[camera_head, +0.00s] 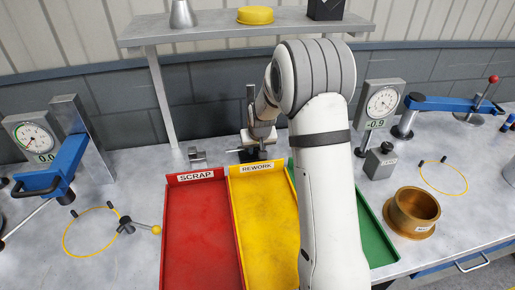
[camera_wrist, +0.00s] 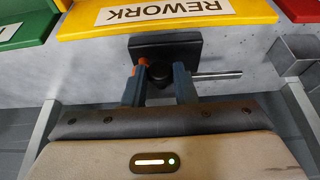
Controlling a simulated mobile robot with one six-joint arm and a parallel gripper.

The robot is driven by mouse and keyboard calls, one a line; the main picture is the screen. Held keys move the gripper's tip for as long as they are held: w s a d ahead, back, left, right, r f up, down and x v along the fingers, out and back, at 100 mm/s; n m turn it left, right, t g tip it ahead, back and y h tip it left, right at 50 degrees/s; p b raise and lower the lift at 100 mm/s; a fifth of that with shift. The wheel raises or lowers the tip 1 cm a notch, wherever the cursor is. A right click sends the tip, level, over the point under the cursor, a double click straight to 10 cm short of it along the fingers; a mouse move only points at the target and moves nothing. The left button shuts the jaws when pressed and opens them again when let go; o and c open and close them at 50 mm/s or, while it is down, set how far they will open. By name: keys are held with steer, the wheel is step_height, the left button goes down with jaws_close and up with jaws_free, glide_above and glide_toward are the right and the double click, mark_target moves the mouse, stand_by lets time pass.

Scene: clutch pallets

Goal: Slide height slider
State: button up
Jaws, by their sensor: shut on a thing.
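The height gauge has a dark upright column (camera_head: 250,103), which rises behind my gripper, and a base (camera_head: 243,155) just behind the yellow REWORK tray. In the wrist view its black base (camera_wrist: 190,45) shows below the fingers, with a thin metal rod (camera_wrist: 218,75) pointing right. My gripper (camera_head: 258,142) is at the gauge. In the wrist view my gripper (camera_wrist: 158,82) has both fingers closed on a dark rounded part, seemingly the height slider (camera_wrist: 160,74). The gripper body hides most of the slider and column.
The red SCRAP tray (camera_head: 201,230), yellow REWORK tray (camera_head: 265,225) and partly hidden green tray (camera_head: 376,236) lie in front. Dial gauges stand at left (camera_head: 34,136) and right (camera_head: 382,102). A bronze ring (camera_head: 413,211) sits at right. A shelf (camera_head: 215,27) overhangs behind.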

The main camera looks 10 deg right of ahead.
jaws_close()
step_height(320, 180, up, 10)
steer(key=p, duration=0.1)
steer(key=shift+r+p, duration=0.2)
steer(key=shift+p, duration=0.1)
steer(key=o, duration=1)
jaws_free()
steer(key=shift+f, duration=0.1)
steer(key=b+v, duration=0.1)
steer(key=v, duration=0.7)
steer(key=shift+b, duration=0.4)
steer(key=shift+f, duration=0.1)
